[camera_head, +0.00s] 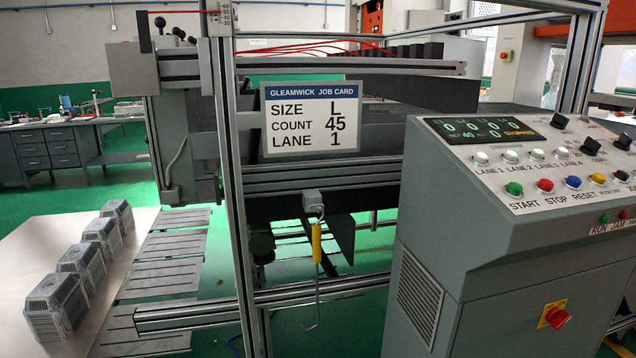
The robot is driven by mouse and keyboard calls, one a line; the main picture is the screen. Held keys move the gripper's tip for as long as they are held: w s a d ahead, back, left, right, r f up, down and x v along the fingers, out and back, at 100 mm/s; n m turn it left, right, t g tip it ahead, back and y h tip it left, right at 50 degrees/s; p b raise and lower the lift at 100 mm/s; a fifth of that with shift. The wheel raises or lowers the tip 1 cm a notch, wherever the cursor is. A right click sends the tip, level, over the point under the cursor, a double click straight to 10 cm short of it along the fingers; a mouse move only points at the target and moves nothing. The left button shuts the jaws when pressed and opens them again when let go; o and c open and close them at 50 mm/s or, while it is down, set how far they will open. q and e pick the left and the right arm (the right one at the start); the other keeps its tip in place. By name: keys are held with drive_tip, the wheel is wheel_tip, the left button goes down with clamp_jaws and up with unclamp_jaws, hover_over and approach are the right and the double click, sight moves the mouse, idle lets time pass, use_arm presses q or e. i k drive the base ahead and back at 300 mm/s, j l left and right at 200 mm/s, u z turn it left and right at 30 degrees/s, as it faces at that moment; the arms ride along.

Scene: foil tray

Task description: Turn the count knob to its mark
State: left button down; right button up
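The control panel (520,205) of a grey console stands at the right. A black knob (590,147) sits on its sloped top, with a partly readable label below that seems to begin "COUN". Its pointer and mark are too small to tell. Other black knobs are near it, one (559,121) behind and one (622,142) to the right. The panel display (482,129) shows several zeros, a small line that looks like "40", and "STOPPED". The job card (311,119) reads SIZE L, COUNT 45, LANE 1. Neither of my grippers is in view.
Coloured push buttons (545,185) and white lane buttons (510,157) line the panel near the knobs. A red switch (557,316) is on the console front. A metal post (229,180) and a hanging yellow-handled hook (316,243) stand left. Tray stacks (56,304) rest on a table.

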sight(590, 146)
drive_tip(key=z, duration=1.3)
drive_tip(key=u, duration=0.2)
